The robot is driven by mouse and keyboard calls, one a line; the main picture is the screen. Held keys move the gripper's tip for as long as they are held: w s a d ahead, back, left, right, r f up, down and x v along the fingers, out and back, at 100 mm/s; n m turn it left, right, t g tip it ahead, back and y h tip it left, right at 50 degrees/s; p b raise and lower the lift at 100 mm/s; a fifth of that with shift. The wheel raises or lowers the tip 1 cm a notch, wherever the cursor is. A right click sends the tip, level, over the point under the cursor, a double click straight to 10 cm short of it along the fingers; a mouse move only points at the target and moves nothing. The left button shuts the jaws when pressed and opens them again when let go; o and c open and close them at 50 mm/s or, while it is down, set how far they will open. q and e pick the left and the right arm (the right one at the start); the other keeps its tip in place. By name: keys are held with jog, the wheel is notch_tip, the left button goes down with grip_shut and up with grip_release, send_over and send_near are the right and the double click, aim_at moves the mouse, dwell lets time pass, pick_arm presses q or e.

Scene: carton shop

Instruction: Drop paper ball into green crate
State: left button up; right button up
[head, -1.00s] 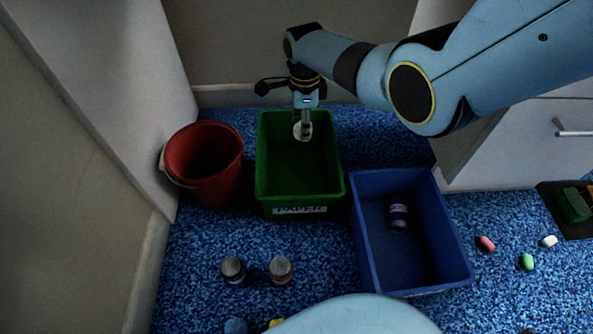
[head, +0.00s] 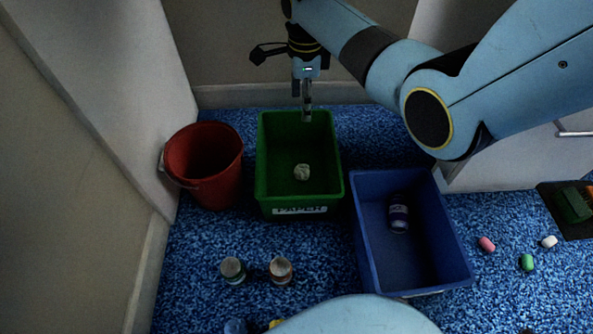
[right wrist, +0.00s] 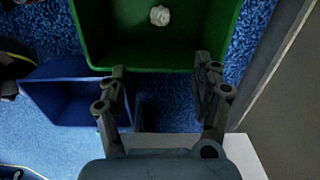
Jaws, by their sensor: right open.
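The crumpled whitish paper ball (head: 302,172) lies on the floor of the green crate (head: 299,211), which has a label reading PAPER on its front wall. In the right wrist view the paper ball (right wrist: 160,15) shows inside the green crate (right wrist: 150,58) near the top edge. My right gripper (head: 306,117) is above the back part of the green crate, clear of the ball. Its two fingers (right wrist: 163,80) stand apart with nothing between them. My left gripper is not in view.
A red bucket (head: 203,190) stands left of the green crate. A blue crate (head: 453,245) with a can (head: 398,217) in it stands to the right. Two jars (head: 233,270) (head: 281,270) stand on the blue carpet in front. Small coloured pieces (head: 527,262) lie at the right.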

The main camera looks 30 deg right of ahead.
notch_tip(320, 180, up, 4)
jog(key=shift+r, duration=0.1)
dwell(0.5)
